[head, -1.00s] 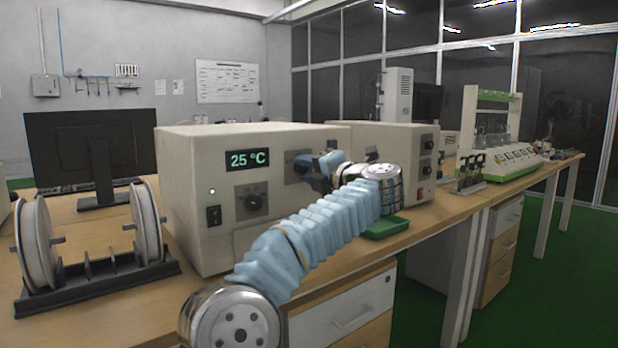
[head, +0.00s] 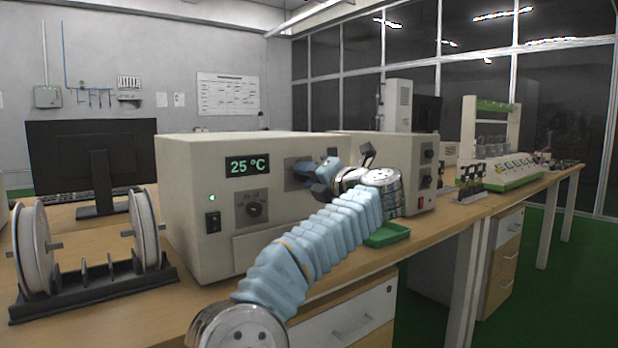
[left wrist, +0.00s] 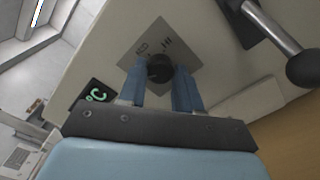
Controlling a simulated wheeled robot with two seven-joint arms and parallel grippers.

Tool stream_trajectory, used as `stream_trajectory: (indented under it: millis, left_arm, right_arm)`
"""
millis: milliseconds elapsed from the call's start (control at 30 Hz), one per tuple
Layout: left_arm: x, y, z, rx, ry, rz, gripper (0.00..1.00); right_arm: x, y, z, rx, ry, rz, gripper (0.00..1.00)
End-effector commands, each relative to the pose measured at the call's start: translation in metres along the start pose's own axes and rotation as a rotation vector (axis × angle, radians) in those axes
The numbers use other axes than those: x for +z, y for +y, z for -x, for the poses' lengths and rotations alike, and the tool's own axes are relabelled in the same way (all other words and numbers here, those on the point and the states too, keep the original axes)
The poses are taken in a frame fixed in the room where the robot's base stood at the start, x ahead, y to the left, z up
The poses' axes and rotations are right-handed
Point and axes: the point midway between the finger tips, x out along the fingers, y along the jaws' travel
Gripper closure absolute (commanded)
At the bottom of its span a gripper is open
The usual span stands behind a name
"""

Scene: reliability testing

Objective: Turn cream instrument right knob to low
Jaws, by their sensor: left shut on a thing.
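The cream instrument (head: 195,165) stands on the bench with a green 25 °C display (head: 247,164). Its left knob (head: 254,208) is uncovered. In the left wrist view the black right knob (left wrist: 160,68) sits on a grey label plate, between the fingers. My left gripper (head: 312,172) reaches the right knob from the front, and its blue fingers hide most of that knob in the head view. It also shows in the left wrist view (left wrist: 160,80), with its fingers shut on the knob's sides. The label words are too small to read. My right gripper is not in view.
A black stand with two white reels (head: 92,255) is at the left, before a monitor (head: 92,160). A second cream box (head: 400,150) stands to the right. A green tray (head: 388,236) lies at the bench edge, close to my left arm.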

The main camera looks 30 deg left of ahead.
Motion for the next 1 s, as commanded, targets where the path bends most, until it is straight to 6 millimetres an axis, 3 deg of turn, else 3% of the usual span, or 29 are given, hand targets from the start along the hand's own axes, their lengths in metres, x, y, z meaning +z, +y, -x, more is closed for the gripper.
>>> stream_trajectory:
  millis: [67, 100, 233, 500, 633, 1000]
  left_arm:
    - [-0.001, -0.003, 0.001, -0.004, 0.003, -0.002, 0.97]
    - [-0.001, -0.003, 0.001, -0.005, 0.003, -0.002, 0.61]
    - [-0.001, -0.002, 0.000, -0.003, 0.002, -0.002, 0.41]
    - [0.000, -0.001, 0.001, -0.002, 0.001, -0.001, 0.41]
    - [0.000, -0.001, 0.011, -0.002, -0.001, -0.001, 0.41]
    - [0.000, -0.002, 0.096, -0.004, -0.003, -0.001, 0.41]
  right_arm:
    - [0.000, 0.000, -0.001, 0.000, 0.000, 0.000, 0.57]
    - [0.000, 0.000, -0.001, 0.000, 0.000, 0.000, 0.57]
    - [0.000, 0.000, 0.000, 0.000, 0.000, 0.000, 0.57]
    - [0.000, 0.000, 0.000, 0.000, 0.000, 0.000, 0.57]
    - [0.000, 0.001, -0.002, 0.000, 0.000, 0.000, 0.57]
    - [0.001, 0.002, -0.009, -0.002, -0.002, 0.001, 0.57]
